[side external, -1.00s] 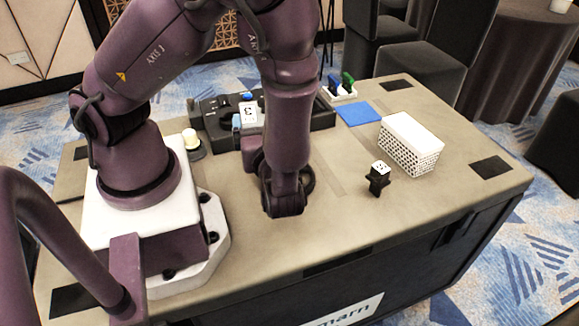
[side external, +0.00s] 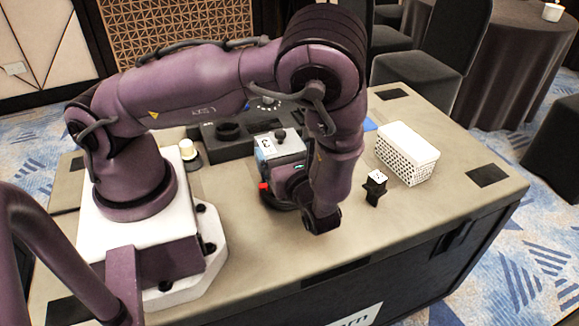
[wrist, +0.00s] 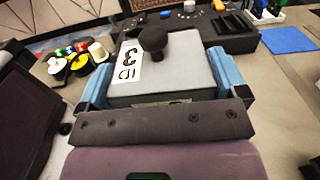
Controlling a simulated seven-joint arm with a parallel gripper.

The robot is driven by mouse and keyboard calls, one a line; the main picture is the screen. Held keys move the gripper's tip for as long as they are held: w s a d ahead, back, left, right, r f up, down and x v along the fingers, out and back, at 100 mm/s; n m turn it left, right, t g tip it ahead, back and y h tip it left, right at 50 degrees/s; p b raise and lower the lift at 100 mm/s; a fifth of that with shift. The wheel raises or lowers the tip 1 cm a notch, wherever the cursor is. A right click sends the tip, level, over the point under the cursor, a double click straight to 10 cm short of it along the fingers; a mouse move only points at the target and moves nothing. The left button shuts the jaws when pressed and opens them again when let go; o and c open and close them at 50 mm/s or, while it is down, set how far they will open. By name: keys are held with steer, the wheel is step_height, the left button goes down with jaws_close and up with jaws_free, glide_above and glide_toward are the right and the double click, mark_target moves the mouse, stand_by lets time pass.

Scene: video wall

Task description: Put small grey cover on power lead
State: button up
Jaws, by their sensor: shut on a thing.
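The grey cover (wrist: 165,75) is a flat box with a round black knob on top and a white label reading "ID 3". My gripper (wrist: 163,84) is shut on it, with a blue finger on each side. In the side external view, the cover (side external: 283,146) is held level above the table, in front of the black unit. A small black piece with a white top (side external: 375,187) stands upright on the table to the right of my arm. I cannot tell whether it is the power lead, and no cable shows clearly.
The long black unit (side external: 226,146) with knobs lies behind my gripper. A white perforated box (side external: 407,153) stands at the right. A blue mat (wrist: 288,40) and blue and green plugs (wrist: 268,10) are at the back. Coloured buttons (wrist: 78,60) are at the left. The front right table is clear.

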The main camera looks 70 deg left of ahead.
steer(key=shift+w+a+f, duration=0.1)
steer(key=shift+w+f, duration=0.4)
steer(key=shift+f, duration=0.1)
steer(key=shift+w+f, duration=0.15)
steer(key=shift+f, duration=1.55)
